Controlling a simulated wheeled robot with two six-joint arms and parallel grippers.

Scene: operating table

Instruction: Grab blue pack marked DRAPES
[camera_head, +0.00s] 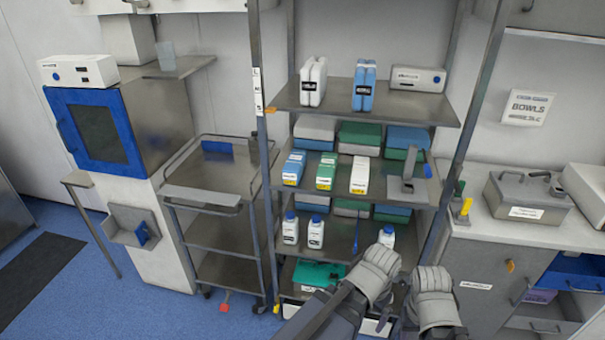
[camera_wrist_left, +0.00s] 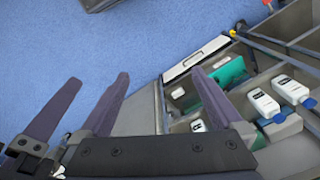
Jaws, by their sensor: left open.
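A blue pack (camera_head: 364,86) with a black label stands upright on the top shelf, beside a white pack (camera_head: 313,82). Another blue pack (camera_head: 294,168) with a pale label lies on the shelf below, left of a green pack (camera_head: 326,172) and a white pack (camera_head: 360,175). The lettering is too small to read. My left gripper (camera_head: 375,272) is low before the rack, well below the packs. In the left wrist view its fingers (camera_wrist_left: 160,76) are apart and empty. My right gripper (camera_head: 433,300) is beside it; its fingertips are hidden.
White bottles (camera_head: 314,232) with blue caps stand on the lower shelf (camera_head: 338,255). A steel trolley (camera_head: 210,175) is left of the rack. A counter with a grey case (camera_head: 528,192) is at right.

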